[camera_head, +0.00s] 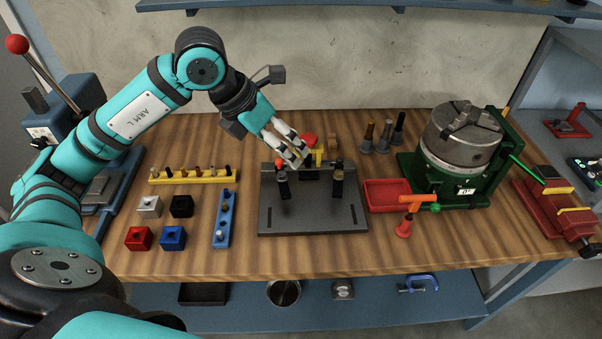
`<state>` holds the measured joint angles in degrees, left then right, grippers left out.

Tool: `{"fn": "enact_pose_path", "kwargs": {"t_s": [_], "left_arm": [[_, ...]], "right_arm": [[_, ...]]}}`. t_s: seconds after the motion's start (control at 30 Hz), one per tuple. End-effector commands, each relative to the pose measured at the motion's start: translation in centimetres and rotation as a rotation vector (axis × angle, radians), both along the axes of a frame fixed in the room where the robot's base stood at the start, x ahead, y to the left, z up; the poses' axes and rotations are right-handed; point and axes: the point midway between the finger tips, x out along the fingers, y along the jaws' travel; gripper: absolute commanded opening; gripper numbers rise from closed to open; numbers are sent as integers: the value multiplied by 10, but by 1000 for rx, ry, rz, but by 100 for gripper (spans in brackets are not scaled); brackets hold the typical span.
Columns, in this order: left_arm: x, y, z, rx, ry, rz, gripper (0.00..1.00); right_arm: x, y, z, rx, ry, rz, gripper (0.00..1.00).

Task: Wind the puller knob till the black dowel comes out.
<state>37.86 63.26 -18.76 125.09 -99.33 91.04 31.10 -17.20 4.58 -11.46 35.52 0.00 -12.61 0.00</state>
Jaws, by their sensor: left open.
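My left gripper (297,158) reaches down from the upper left, open, with its fingertips at the back of a dark fixture plate (312,218). A red knob-like part (309,139) shows just behind the fingers, and a yellow part (319,154) stands right beside them. I cannot tell whether the fingers touch either one. Two black upright pieces, a left one (283,188) and a right one (338,186), stand on the fixture; the left has an orange top. Which piece is the black dowel is unclear, and the fingers partly hide the fixture's back. My right gripper is out of view.
Left of the fixture are a yellow peg rail (190,176), a blue peg rail (223,230) and several coloured blocks. On the right are a red tray (387,193), an orange-handled tool (405,225), a green-based chuck (462,137) and a red vise (556,208). The bench front is clear.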

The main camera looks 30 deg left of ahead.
Motion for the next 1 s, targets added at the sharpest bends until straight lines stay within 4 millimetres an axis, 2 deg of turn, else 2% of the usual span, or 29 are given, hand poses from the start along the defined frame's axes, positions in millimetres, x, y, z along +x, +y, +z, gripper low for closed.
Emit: {"fn": "enact_pose_path", "kwargs": {"t_s": [0.2, 0.4, 0.6, 1.0], "left_arm": [[-3, -40, -3, -147, -12, -80, 67], [-6, -64, -1, -244, -22, -122, 67], [-8, -72, 0, -279, -25, -135, 67], [-7, -72, 0, -279, -25, -135, 67]], "right_arm": [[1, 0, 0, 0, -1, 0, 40], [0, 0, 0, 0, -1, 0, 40], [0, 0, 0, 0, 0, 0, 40], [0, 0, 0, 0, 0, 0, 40]]}}
